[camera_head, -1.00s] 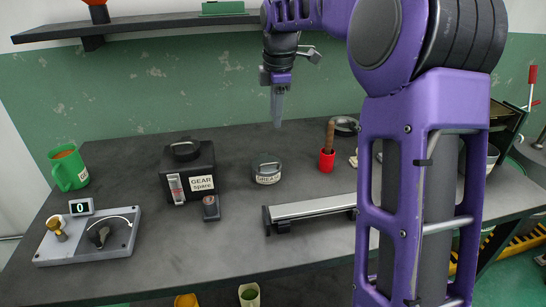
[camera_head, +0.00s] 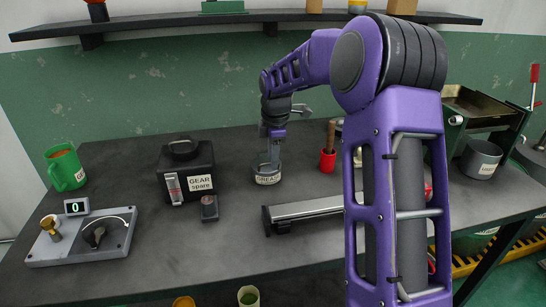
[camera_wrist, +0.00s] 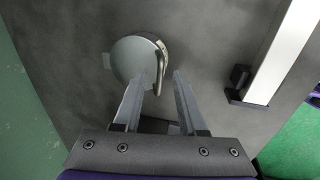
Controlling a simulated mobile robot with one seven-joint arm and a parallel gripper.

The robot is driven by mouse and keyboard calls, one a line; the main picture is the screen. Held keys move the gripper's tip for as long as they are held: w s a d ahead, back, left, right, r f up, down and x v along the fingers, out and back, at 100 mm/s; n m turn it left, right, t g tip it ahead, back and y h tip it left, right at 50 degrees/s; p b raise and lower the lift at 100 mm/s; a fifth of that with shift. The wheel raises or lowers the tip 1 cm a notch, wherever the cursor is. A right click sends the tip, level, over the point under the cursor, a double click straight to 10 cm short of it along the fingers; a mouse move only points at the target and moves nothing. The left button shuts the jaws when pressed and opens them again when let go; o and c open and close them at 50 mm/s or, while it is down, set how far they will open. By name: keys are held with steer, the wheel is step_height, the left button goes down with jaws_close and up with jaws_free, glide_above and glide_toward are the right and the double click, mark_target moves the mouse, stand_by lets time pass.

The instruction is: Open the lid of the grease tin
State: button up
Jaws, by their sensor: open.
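The grease tin (camera_head: 267,178) is a short round grey tin with a white GREASE label, standing upright on the workbench. In the wrist view its flat round lid (camera_wrist: 133,58) looks shut, with a curved raised handle (camera_wrist: 161,62) along the right side. My gripper (camera_head: 273,159) points down at the tin's top in the head view, hiding part of the lid. In the wrist view my gripper (camera_wrist: 163,75) is open, one finger on each side of the handle's near end. I cannot tell whether a finger touches it.
A black GEAR spare case (camera_head: 187,170) stands left of the tin. A red cup with a brown handle (camera_head: 327,160) stands to its right, and a long metal rail (camera_head: 307,209) lies in front. A shelf (camera_head: 180,25) runs above. Bench between case and tin is clear.

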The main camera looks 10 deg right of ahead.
jaws_close()
stand_by(1.4)
